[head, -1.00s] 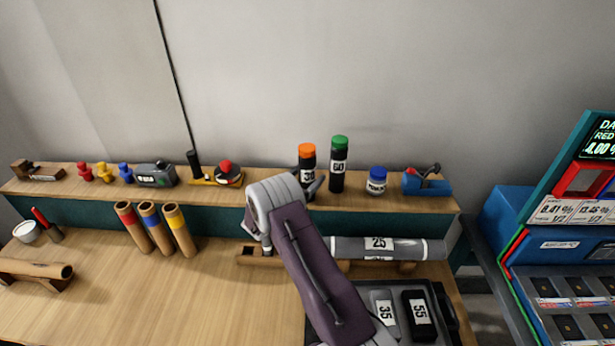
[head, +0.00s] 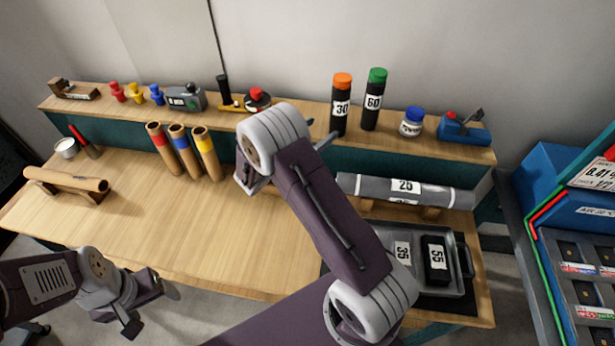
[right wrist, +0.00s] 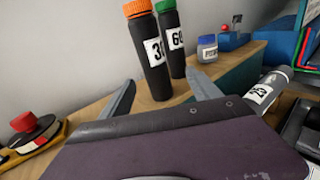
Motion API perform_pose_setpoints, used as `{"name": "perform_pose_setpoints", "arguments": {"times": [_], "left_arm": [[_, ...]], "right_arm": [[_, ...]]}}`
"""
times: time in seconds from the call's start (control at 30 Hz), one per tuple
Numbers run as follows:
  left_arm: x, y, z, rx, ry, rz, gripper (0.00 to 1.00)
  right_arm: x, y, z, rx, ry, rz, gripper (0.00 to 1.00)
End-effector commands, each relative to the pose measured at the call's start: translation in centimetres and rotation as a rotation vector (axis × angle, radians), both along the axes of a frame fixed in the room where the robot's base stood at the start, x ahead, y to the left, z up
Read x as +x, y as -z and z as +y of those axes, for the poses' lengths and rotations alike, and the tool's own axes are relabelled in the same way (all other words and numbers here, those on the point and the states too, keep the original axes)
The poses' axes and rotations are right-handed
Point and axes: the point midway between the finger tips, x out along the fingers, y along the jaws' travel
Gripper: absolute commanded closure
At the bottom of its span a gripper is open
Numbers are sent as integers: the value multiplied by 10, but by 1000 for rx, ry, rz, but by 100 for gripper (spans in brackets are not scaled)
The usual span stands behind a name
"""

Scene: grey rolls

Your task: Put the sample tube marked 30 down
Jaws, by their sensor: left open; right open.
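The sample tube marked 30 (head: 341,106) is black with an orange cap and stands upright on the raised back shelf. It also shows in the right wrist view (right wrist: 155,55), beyond my open fingers. My right gripper (right wrist: 163,92) is open and empty, pointing toward the tube with a gap before it. In the head view its fingers are partly hidden behind my wrist, just left of the tube's base. My left gripper (head: 146,303) is open and empty at the lower left, in front of the bench.
The black tube marked 60 (head: 375,100), with a green cap, stands close right of tube 30. A blue-lidded jar (head: 411,122) is further right. A grey roll marked 25 (head: 407,189) lies on a wooden holder below. The bench's left middle (head: 165,225) is clear.

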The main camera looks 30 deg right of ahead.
Motion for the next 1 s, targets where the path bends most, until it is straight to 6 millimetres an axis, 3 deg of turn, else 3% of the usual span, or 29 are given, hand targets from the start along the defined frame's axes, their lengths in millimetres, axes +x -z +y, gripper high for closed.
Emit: {"name": "perform_pose_setpoints", "arguments": {"times": [0.07, 0.1, 0.17, 0.2, 0.23, 0.33, 0.4, 0.53, 0.67, 1.0], "left_arm": [[0, 0, 0, 0, 0, 0, 27], [0, 0, 0, 0, 0, 0, 27], [0, 0, 0, 0, 0, 0, 27], [0, 0, 0, 0, 0, 0, 27], [0, 0, 0, 0, 0, 0, 27], [0, 0, 0, 0, 0, 0, 27], [0, 0, 0, 0, 0, 0, 27], [0, 0, 0, 0, 0, 0, 27], [0, 0, 0, 0, 0, 0, 27], [0, 0, 0, 0, 0, 0, 27]], "right_arm": [[-38, 10, -11, 153, 125, -26, 28], [-68, 22, -12, 281, 227, -58, 28], [-122, 44, -1, 511, 414, -142, 28], [-155, 58, 17, 670, 549, -219, 28], [-175, 68, 34, 784, 650, -288, 28], [-215, 86, 99, 1115, 961, -553, 28], [-222, 87, 135, 1282, 1139, -739, 28], [-217, 81, 169, 1454, 1349, -995, 28], [-213, 78, 178, 1501, 1417, -1084, 28], [-213, 78, 178, 1501, 1417, -1082, 28]]}}
